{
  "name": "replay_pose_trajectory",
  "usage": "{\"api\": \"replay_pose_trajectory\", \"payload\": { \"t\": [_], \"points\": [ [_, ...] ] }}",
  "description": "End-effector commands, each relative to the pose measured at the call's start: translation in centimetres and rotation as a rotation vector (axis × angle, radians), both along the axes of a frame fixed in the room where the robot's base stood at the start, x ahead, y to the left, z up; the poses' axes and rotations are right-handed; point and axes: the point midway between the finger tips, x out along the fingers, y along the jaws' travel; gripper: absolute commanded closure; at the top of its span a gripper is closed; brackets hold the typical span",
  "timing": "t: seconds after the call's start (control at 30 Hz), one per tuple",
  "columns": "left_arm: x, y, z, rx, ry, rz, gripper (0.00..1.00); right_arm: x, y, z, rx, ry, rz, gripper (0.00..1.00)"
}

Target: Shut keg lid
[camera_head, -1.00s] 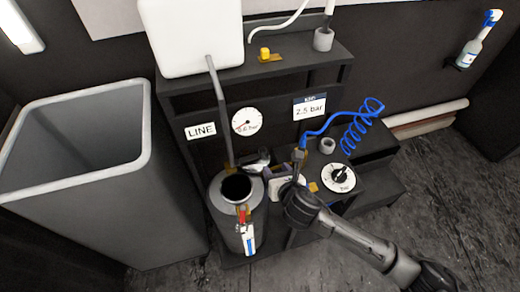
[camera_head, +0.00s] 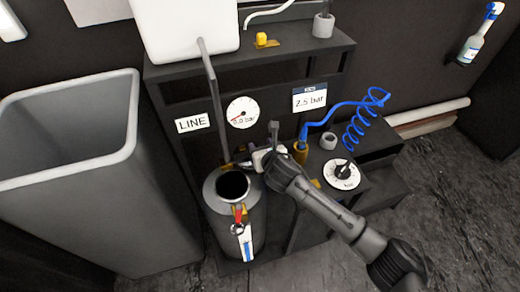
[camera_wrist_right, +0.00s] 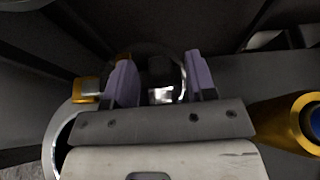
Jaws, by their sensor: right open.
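The keg (camera_head: 222,222) is a grey upright cylinder with a dark open mouth (camera_head: 233,184) on top. A red-handled latch (camera_head: 238,215) hangs on its front. My right gripper (camera_head: 254,150) is just behind and right of the mouth. In the right wrist view its two purple fingers (camera_wrist_right: 158,66) are apart. A dark, shiny round surface, apparently the raised lid (camera_wrist_right: 160,90), shows between and beyond them; I cannot tell whether they touch it. Part of the keg's pale rim (camera_wrist_right: 52,140) shows at lower left. My left gripper is not in view.
A grey bin (camera_head: 75,205) stands left of the keg. A black stand (camera_head: 190,99) behind it carries a white tank (camera_head: 185,28), pipe and gauge (camera_head: 242,113). A brass fitting (camera_head: 300,150) with a blue hose and a dial (camera_head: 341,173) are close right of my gripper.

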Motion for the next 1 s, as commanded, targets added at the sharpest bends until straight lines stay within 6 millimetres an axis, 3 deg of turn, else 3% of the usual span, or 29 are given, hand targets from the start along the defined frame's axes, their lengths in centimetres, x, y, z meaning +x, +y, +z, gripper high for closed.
{"api": "replay_pose_trajectory", "payload": {
  "t": [0.2, 0.6, 1.0],
  "points": [
    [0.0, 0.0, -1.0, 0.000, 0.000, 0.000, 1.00, 1.3, 0.5, -0.6, 0.000, 0.000, 0.000, 0.49],
    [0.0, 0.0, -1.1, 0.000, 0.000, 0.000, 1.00, 1.5, 0.6, -0.6, 0.000, 0.000, 0.000, 0.49],
    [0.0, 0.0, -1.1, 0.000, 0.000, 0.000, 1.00, 1.5, 0.6, -0.6, 0.000, 0.000, 0.000, 0.87]
  ]
}}
